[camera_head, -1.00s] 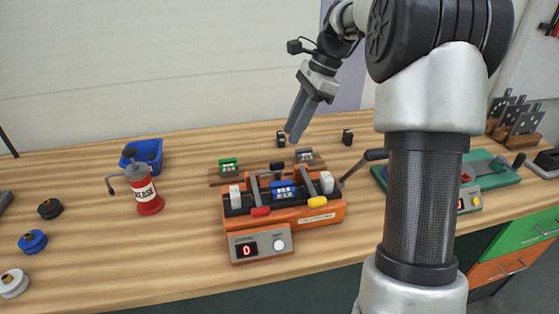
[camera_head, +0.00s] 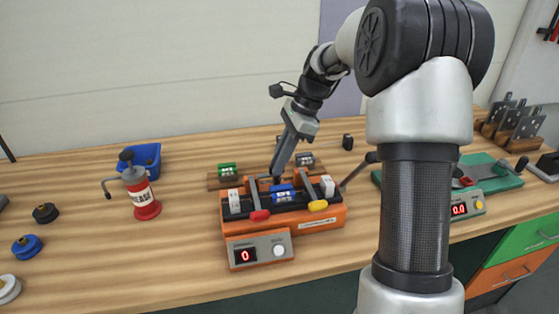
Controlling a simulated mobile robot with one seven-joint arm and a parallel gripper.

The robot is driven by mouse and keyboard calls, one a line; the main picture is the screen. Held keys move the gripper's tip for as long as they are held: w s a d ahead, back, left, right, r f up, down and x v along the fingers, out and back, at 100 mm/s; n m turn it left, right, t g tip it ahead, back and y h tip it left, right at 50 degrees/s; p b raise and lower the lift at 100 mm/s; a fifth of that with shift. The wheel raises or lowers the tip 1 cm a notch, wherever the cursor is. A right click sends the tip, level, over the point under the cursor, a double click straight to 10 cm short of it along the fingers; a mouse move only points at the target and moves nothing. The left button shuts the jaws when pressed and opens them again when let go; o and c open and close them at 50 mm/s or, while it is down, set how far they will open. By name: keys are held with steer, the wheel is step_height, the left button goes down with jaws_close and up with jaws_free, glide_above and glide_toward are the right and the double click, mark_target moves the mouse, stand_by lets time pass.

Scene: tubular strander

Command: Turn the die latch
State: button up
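The orange machine (camera_head: 290,225) stands on the bench with a black top, a blue block (camera_head: 281,193) in its middle and white blocks at both ends. A red-tipped lever (camera_head: 259,215) and a yellow-tipped lever (camera_head: 317,205) lie at its front. I cannot tell for sure which part is the die latch; a small dark piece stands behind the blue block. My gripper (camera_head: 277,176) points down with its tip just behind and above the blue block, at that dark piece. Its fingers show as one grey bar, so their opening and any contact are hidden.
A red grease can (camera_head: 142,195) and a blue bin (camera_head: 143,156) stand to the left. A wooden rack with a green block (camera_head: 227,170) lies behind the machine. A green device (camera_head: 492,176) is to the right, partly behind my arm. Bench between can and machine is clear.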

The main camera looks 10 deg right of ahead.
jaws_close()
